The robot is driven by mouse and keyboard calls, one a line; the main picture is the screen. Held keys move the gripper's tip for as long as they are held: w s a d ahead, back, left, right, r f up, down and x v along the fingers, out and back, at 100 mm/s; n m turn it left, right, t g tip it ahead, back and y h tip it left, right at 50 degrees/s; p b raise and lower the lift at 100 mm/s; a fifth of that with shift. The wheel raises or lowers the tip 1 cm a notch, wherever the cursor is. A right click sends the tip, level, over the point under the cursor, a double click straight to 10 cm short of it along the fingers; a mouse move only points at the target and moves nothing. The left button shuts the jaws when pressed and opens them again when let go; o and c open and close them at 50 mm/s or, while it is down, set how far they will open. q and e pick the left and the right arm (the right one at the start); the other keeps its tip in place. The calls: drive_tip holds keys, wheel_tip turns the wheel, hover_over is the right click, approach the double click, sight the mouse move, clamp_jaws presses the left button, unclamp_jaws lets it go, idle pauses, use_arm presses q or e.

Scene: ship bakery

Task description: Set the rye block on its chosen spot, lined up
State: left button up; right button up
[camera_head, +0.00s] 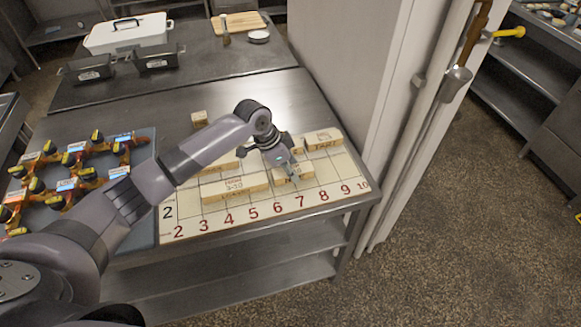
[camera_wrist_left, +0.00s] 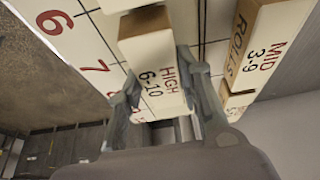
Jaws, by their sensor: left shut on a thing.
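A pale wooden block marked HIGH 6-10 (camera_wrist_left: 158,72) is between the fingers of my left gripper (camera_wrist_left: 165,88) in the wrist view. No rye label is readable on it. In the head view my left gripper (camera_head: 290,172) points down over the right half of the numbered board (camera_head: 217,221), and part of the held block (camera_head: 303,171) shows below it, above the numbers 7 and 8. I cannot tell whether the block touches the board. My right gripper is out of view.
Another block (camera_head: 325,140) lies at the board's back right, and one (camera_head: 222,161) is partly behind my arm. A small block (camera_head: 199,118) stands behind the board. A tray of orange-and-black devices (camera_head: 143,150) is at the left. A white wall (camera_head: 350,65) borders the table's right side.

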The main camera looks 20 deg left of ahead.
use_arm(q)
drive_tip(key=shift+f, duration=0.2)
drive_tip(key=shift+f, duration=0.15)
drive_tip(key=o, duration=1.2)
drive_tip(key=shift+r, duration=0.3)
drive_tip(key=b+v, duration=0.1)
drive_tip(key=v, duration=1)
drive_tip(key=shift+a+r+b, duration=0.2)
drive_tip(key=shift+r+b, duration=0.15)
drive_tip(key=shift+s, duration=0.15)
